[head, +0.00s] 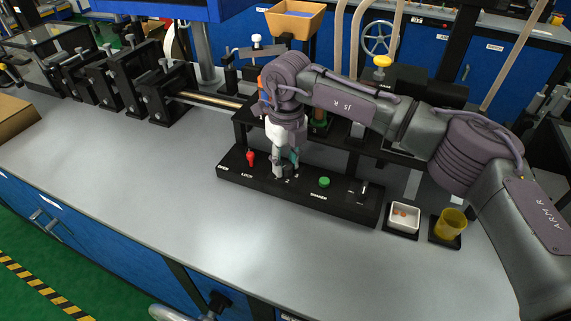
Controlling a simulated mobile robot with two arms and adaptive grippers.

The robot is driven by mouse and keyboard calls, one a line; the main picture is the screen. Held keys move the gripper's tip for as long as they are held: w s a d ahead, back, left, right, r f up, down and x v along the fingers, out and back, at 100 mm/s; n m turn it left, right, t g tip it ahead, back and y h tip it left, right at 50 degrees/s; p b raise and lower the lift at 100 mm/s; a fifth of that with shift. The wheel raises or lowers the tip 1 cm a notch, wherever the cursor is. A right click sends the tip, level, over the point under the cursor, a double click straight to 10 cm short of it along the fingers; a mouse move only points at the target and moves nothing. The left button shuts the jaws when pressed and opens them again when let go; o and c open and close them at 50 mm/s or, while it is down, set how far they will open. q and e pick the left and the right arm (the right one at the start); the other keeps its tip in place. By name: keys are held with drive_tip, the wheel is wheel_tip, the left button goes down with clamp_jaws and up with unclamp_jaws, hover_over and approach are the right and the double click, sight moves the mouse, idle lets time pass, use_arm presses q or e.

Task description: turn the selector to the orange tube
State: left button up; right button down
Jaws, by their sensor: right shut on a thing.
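My right gripper (285,172) points down at the black control panel (335,205) from above. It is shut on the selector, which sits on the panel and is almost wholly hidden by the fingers. Which way the selector points cannot be made out. The orange tube cannot be picked out with certainty; a small orange patch (260,82) shows beside my right wrist. My left gripper is out of view.
A red knob (250,158) is left of the gripper on the panel, and a green button (324,182) is right of it. A white dish (403,218) and a yellow cup (450,224) stand further right. The bench front (130,170) is clear.

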sight(286, 164)
drive_tip(key=shift+m, duration=0.6)
drive_tip(key=shift+w+r, duration=0.1)
drive_tip(key=c, duration=0.8)
unclamp_jaws()
wheel_tip(286, 164, up, 12)
drive_tip(key=shift+d, duration=0.15)
